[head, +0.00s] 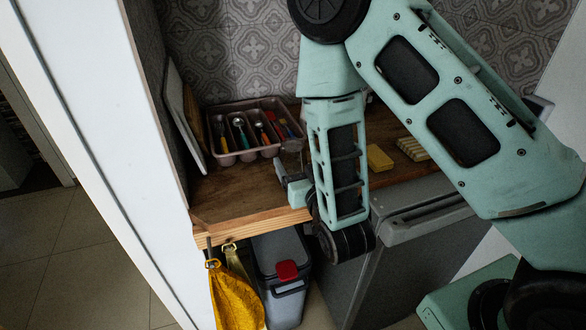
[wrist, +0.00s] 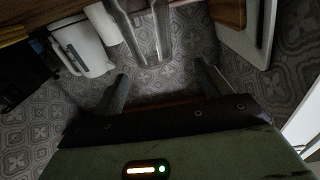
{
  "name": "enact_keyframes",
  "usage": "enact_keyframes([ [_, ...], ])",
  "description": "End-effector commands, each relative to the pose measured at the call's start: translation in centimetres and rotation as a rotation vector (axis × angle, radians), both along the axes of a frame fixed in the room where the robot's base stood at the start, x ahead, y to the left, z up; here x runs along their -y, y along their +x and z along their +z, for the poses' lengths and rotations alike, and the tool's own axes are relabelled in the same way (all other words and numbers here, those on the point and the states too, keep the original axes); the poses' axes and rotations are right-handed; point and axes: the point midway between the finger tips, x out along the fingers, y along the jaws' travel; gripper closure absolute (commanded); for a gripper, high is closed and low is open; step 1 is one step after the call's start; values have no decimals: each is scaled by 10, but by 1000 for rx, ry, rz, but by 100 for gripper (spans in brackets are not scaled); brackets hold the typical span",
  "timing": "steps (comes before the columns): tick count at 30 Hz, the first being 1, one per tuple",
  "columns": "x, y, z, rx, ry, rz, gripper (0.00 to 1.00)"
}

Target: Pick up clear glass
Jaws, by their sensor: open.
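The clear glass (wrist: 150,38) shows in the wrist view as a see-through upright shape at the top middle. It lies beyond my fingertips, roughly in line with the gap between them. My gripper (wrist: 160,68) is open, its two dark fingers apart with nothing between them. In the head view my gripper (head: 286,178) hangs low over the front part of the wooden counter (head: 235,192). There a faint see-through shape, likely the glass (head: 292,152), stands just behind the gripper, partly hidden by my arm.
A cutlery tray (head: 222,158) with several utensils stands behind the glass area. Boards (head: 186,115) lean at the left wall. A yellow block (head: 379,158) lies right of my arm. A yellow cloth (head: 235,297) and a bin (head: 283,262) are below the counter edge.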

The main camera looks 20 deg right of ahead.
Motion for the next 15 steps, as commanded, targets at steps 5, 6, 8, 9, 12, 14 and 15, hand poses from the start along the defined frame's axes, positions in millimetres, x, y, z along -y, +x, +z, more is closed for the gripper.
enact_keyframes([
  [5,1,10,-6,4,1,-1,23],
  [6,1,11,-5,5,0,0,23],
  [8,1,14,-4,3,-1,1,23],
  [9,1,20,1,3,-1,-1,23],
  [12,1,32,1,1,-1,-1,23],
  [14,1,35,1,-1,-2,0,23],
  [15,1,37,0,-1,-2,0,23],
])
